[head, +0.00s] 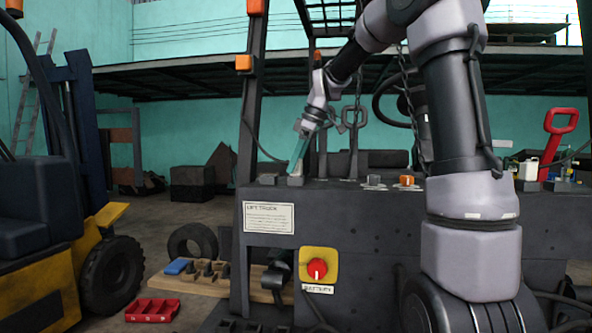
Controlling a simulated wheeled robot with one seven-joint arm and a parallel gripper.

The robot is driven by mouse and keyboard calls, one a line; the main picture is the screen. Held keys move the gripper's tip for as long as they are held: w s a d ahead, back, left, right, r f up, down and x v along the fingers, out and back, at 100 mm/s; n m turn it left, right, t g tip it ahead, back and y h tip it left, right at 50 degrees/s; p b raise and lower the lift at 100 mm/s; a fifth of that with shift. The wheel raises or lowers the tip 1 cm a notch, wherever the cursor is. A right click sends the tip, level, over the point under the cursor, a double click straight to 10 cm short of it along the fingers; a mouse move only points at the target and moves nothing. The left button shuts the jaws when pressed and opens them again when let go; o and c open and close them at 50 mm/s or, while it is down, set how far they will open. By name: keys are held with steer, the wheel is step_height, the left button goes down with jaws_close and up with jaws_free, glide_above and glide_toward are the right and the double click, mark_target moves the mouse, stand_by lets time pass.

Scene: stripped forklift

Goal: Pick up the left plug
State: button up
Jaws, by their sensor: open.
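Two small dark grey blocks, which look like plugs or sockets, sit on the left end of the truck's top ledge: a left one (268,179) and a right one (295,181). I cannot tell which is the left plug. My gripper (295,166) has teal fingers pointing down, with the tips at or just above the right one of these blocks. The fingers are seen nearly edge-on and the gap between them is hard to see. I see nothing held. A thin black cable (262,150) curves down toward the fingers; its end is hidden.
Further right on the ledge are a grey block (374,180) and an orange-topped block (406,181). A red stop button (317,268) is on the front panel.

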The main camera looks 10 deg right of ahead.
jaws_close()
step_height(320, 180, up, 9)
steer(key=shift+f, duration=0.1)
steer(key=shift+m, duration=0.3)
steer(key=shift+w+a+f, duration=0.5)
steer(key=shift+a+f, duration=0.4)
steer(key=shift+a, duration=0.35)
steer(key=shift+w+a+f, duration=0.5)
steer(key=shift+a+f, duration=0.4)
steer(key=shift+a, duration=0.3)
steer(key=shift+w+a+f, duration=0.5)
steer(key=shift+a+f, duration=0.4)
steer(key=shift+a, duration=0.35)
